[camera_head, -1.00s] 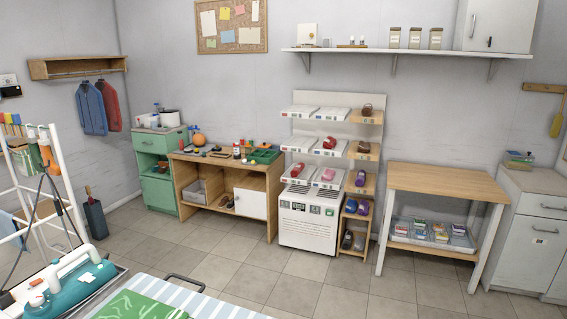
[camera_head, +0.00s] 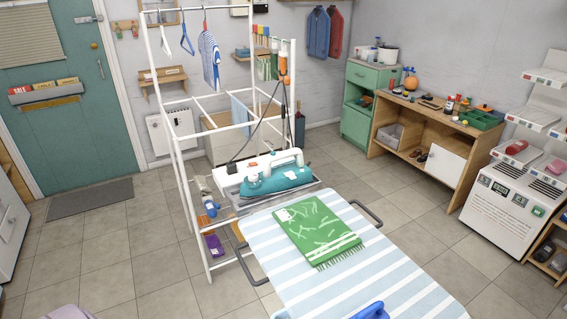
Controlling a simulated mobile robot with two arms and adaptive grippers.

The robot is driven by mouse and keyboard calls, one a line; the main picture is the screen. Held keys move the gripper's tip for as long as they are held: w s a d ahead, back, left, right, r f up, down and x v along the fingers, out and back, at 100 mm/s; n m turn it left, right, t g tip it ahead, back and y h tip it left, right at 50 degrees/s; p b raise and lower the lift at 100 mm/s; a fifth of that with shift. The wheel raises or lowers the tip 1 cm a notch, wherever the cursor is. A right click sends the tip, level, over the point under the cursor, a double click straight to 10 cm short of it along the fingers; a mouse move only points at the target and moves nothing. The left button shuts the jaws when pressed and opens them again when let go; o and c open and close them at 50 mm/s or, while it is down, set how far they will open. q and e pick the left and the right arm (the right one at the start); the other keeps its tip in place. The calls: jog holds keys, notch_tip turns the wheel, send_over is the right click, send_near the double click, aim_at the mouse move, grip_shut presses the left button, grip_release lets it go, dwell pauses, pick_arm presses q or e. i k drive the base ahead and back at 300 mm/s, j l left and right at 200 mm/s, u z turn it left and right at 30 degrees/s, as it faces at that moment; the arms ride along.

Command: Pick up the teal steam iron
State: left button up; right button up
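The teal steam iron (camera_head: 277,181) has a white handle on top. It rests on a tray-like stand (camera_head: 238,202) at the far end of the striped ironing board (camera_head: 365,275), beside the white rack frame. It appears to lie flat, with its handle side up. Neither of my grippers shows in the head view, so I cannot see whether they are open or shut.
A green cloth (camera_head: 312,230) lies on the board near the iron. A blue object (camera_head: 372,311) is at the near edge. A white rack (camera_head: 185,190) stands left of the iron, with a dark cord (camera_head: 250,140) hanging beside it.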

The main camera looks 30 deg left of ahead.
aim_at(271, 181)
jog(key=u, duration=1.1)
jog(key=k+j, duration=0.05)
jog(key=j, duration=0.05)
